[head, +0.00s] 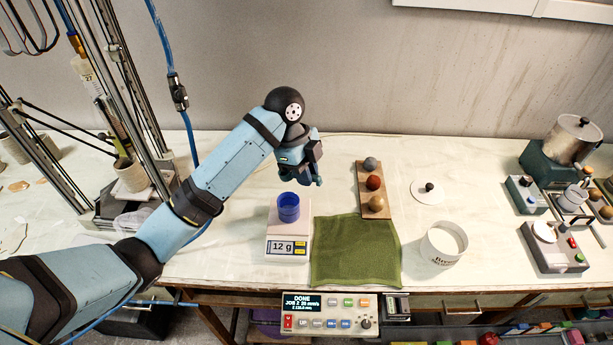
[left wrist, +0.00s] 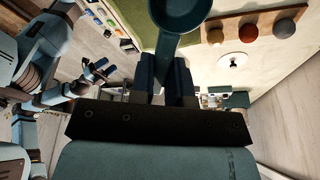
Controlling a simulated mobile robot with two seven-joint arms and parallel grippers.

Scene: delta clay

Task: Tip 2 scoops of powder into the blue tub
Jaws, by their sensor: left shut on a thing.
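The blue tub (head: 289,208) stands upright on a white scale (head: 288,248) that reads 12 g. My left gripper (head: 303,176) is above and behind the tub in the head view, pointing down. In the left wrist view my left gripper (left wrist: 166,92) is shut on the handle of a dark teal scoop (left wrist: 180,14). Whether the scoop holds powder cannot be told. A white tub (head: 443,244) with pale contents stands at the right of the green cloth. My right gripper (left wrist: 97,72) shows small in the left wrist view; its jaws are unclear.
A green cloth (head: 356,250) lies right of the scale. A wooden board (head: 364,184) with three balls and a white lid (head: 428,191) lie behind it. A control box (head: 330,314) is at the table's front edge. Small devices (head: 556,243) crowd the right.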

